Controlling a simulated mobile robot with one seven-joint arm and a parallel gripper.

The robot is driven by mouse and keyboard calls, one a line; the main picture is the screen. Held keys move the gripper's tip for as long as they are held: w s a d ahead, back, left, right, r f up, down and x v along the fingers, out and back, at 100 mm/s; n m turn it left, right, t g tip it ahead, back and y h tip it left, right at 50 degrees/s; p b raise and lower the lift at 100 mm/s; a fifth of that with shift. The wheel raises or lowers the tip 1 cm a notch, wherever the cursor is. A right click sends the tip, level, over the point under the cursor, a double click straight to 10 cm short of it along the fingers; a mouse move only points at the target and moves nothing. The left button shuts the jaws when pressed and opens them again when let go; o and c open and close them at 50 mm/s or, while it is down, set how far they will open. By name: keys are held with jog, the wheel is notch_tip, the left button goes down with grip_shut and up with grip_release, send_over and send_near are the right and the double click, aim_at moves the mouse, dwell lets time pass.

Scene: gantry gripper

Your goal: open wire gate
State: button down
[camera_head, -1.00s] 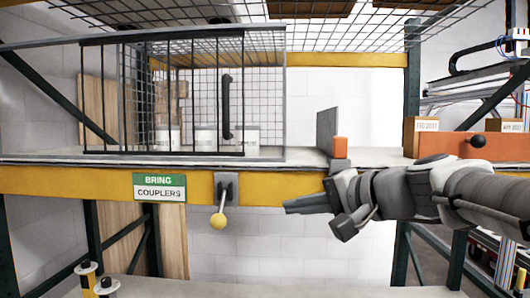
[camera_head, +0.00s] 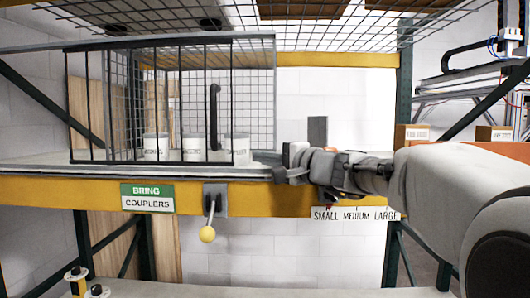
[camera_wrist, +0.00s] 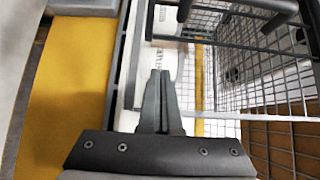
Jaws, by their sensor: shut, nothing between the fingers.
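The wire gate (camera_head: 135,101) is a panel of dark upright bars across the front of a mesh cage on the shelf. Its black vertical handle (camera_head: 214,117) is near the right end. My gripper (camera_head: 276,168) is at shelf height, right of the cage and apart from the handle. In the wrist view my gripper (camera_wrist: 161,75) has its fingers together, empty, with mesh and bars to the right. Behind the bars stand white labelled canisters (camera_head: 194,148). A lever with a yellow ball (camera_head: 207,234) hangs from the beam below the gate.
The yellow beam (camera_head: 90,189) runs along the shelf front and carries a green-and-white "BRING COUPLERS" sign (camera_head: 147,198). A grey upright plate (camera_head: 317,131) stands behind my wrist. Small boxes (camera_head: 411,134) are at the right. Wire mesh (camera_head: 215,15) hangs overhead.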

aim_at(245, 173)
jog(key=a, duration=0.3)
jog(key=shift+a+r+p, duration=0.1)
jog(key=shift+a+p, duration=0.1)
jog(key=shift+p, duration=0.15)
jog(key=shift+a, duration=0.2)
